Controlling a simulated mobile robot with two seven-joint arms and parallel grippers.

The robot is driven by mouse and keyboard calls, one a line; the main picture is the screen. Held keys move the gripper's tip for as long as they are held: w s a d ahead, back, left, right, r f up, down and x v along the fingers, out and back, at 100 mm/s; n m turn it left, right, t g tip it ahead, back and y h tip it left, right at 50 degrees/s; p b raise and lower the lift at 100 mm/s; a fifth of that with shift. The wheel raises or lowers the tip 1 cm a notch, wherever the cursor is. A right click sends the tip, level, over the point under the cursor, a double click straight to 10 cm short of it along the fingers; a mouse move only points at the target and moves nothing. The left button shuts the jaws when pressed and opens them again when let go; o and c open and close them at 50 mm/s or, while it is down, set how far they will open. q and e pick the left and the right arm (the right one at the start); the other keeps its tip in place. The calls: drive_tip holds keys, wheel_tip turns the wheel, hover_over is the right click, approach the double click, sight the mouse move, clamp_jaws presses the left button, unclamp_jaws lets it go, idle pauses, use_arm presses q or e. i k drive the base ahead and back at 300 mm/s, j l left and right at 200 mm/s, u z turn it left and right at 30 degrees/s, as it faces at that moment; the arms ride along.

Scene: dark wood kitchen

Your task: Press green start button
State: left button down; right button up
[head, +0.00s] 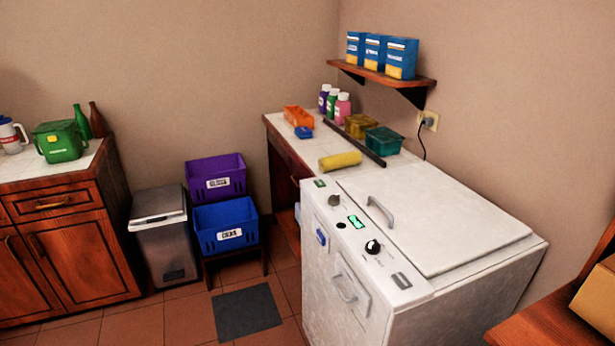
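A white top-loading machine (345,275) stands at the right with its lid (440,220) closed and a metal handle on the lid. Its control strip holds a bright green lit element (356,222) near the middle and a small darker green patch (320,183) at the far end. I cannot tell for sure which of these is the start button. A black knob (373,247), a grey-brown knob (334,200) and a grey rectangular piece (402,281) are on the same strip. Neither of my grippers shows in the head view.
A tiled counter (310,155) behind the machine holds bottles, bins and a yellow roll (340,161). Purple (215,165) and blue (217,240) crates and a grey bin (170,270) stand left. A dark mat (246,312) lies on open floor. A wooden surface (540,325) is lower right.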

sight(320, 183)
drive_tip(key=i+j+z, duration=0.15)
drive_tip(key=j, duration=0.3)
drive_tip(key=i+j+z, duration=0.15)
drive_tip(key=j, duration=0.3)
drive_tip(key=i+j+z, duration=0.2)
drive_tip(key=j, duration=0.35)
drive_tip(key=i+j+z, duration=0.4)
drive_tip(key=i+j, duration=0.5)
drive_tip(key=i, duration=0.05)
